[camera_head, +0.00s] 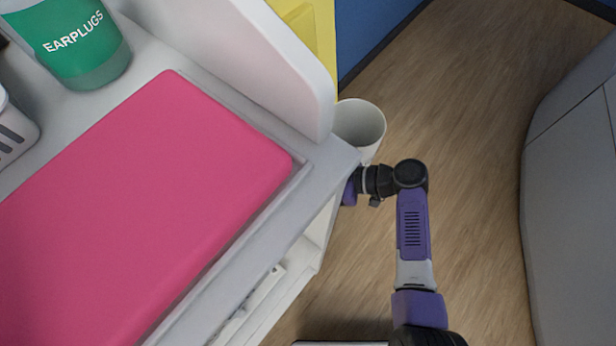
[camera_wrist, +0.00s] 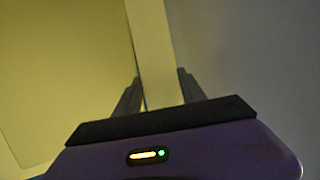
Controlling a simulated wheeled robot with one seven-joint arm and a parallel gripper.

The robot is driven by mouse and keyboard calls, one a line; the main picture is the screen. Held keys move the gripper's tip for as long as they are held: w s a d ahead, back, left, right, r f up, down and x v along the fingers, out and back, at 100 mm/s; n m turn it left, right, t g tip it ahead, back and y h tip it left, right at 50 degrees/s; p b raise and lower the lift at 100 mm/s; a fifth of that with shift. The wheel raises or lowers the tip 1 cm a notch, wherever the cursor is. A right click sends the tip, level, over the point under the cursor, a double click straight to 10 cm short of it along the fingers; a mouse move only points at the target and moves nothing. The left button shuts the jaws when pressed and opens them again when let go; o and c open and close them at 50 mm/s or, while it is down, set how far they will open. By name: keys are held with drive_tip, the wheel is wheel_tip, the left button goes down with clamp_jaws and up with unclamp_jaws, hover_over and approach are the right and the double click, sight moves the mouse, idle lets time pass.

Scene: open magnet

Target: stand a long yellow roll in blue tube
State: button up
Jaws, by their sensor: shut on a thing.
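In the wrist view my gripper (camera_wrist: 160,88) is shut on a long, straight, pale cream-yellow piece (camera_wrist: 152,40), which I take to be the roll. It runs up between the two dark fingers and out of the top of the picture; its far end is out of view. In the head view my purple and black arm reaches to the cart's right edge. The gripper and the roll are hidden there behind the cart. I see no blue tube in either view.
A white round open container (camera_head: 361,122) stands beside the cart edge, just beyond my wrist. The cart top (camera_head: 240,90) carries a pink pad (camera_head: 150,215) and a green earplugs tub (camera_head: 75,45). A yellow panel (camera_head: 318,35) stands behind. Wood floor (camera_head: 470,120) is clear at right.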

drive_tip(key=o, duration=1.5)
drive_tip(key=shift+v, duration=3.95)
drive_tip(key=shift+w, duration=0.1)
